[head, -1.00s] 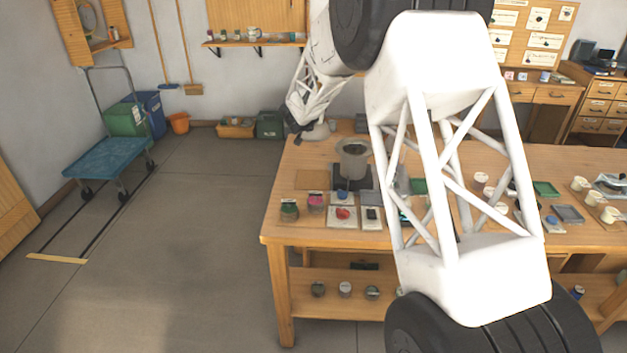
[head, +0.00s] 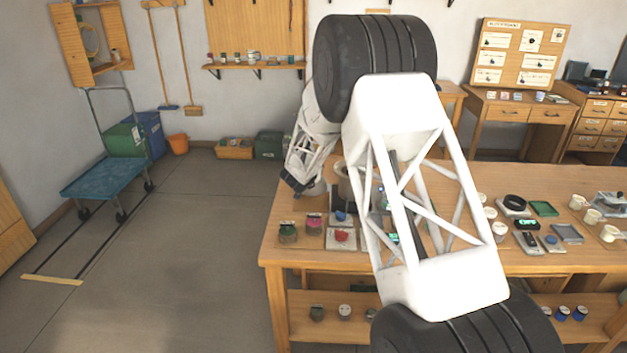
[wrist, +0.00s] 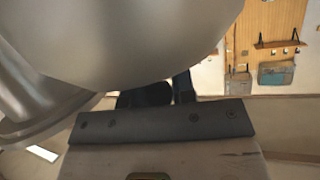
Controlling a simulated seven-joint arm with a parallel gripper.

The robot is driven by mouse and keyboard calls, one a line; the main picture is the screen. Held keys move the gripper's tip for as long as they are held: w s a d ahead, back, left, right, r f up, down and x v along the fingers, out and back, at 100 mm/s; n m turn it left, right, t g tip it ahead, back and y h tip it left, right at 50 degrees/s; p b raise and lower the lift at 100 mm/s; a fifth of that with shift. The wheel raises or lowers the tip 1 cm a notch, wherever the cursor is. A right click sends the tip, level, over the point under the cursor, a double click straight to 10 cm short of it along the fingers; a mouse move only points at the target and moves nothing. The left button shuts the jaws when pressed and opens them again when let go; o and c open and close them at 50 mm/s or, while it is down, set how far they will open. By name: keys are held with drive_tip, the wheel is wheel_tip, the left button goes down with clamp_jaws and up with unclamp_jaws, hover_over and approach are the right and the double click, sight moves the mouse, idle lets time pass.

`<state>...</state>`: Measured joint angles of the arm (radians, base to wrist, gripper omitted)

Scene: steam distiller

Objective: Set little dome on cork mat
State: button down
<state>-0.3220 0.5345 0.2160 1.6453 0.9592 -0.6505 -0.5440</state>
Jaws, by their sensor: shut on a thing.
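The little dome is a smooth, silver-grey rounded metal piece (wrist: 120,35) that fills the upper left of the wrist view, with a flared rim at the left. In the head view it shows as a small pale shape (head: 316,188). My gripper (head: 298,184) is shut on it, its dark fingers (wrist: 165,95) partly hidden behind the dome. It is low over the left back of the workbench. The cork mat (head: 304,207) is a tan square just below and in front of the gripper, hard to make out against the wood. I cannot tell whether the dome touches it.
A grey pot (head: 346,185) stands close to the right of the dome. Jars with green (head: 288,232) and pink (head: 314,223) contents stand at the front left of the workbench (head: 275,250). My arm hides the middle of the bench.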

drive_tip(key=shift+f, duration=0.35)
drive_tip(key=shift+f, duration=0.1)
drive_tip(key=shift+f, duration=1.85)
drive_tip(key=shift+f, duration=0.6)
drive_tip(key=c, duration=0.9)
unclamp_jaws()
drive_tip(key=shift+c, duration=0.2)
drive_tip(key=shift+r, duration=0.1)
